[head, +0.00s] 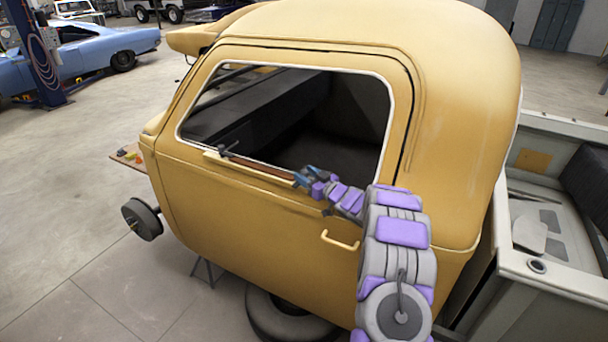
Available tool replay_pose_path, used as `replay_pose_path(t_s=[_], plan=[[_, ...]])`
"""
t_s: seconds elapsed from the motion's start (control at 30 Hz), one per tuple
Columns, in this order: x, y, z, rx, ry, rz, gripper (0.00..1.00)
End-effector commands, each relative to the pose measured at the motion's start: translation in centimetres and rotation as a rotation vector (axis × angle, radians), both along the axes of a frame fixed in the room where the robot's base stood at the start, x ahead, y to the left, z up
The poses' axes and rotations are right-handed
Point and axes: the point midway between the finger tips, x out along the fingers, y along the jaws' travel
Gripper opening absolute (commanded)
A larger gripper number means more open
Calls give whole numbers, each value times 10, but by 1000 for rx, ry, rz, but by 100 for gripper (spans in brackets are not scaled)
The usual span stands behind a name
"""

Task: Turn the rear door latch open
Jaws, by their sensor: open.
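The yellow cab's door (230,190) is closed and has a large window opening with a white frame. A yellow handle (340,241) sits on the cab's side below the window's rear corner; I cannot tell whether it is the rear door latch. My gripper (303,176) is at the lower window edge, up and left of the handle and apart from it. It is open, with dark fingers pointing left, and nothing shows between them. A small dark piece (227,151) stands on the sill further left. My purple and grey arm covers part of the cab behind the handle.
An open truck bed (545,262) with a pale rim adjoins the cab at right. A wheel hub (142,219) sticks out at front left, and a tire (287,318) lies under the cab. A blue car (85,50) stands far left. The floor at left is mostly clear.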

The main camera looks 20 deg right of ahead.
Motion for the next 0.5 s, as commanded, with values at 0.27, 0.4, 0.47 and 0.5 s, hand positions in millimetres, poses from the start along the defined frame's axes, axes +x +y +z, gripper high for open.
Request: replay_pose_path(t_s=[0.27,0.4,0.47,0.5], plan=[[-55,-21,-1,1,2,-7,52],[-84,-31,-3,2,3,-7,52],[-97,-34,-3,3,5,-7,52],[-105,-37,-3,1,5,-8,52]])
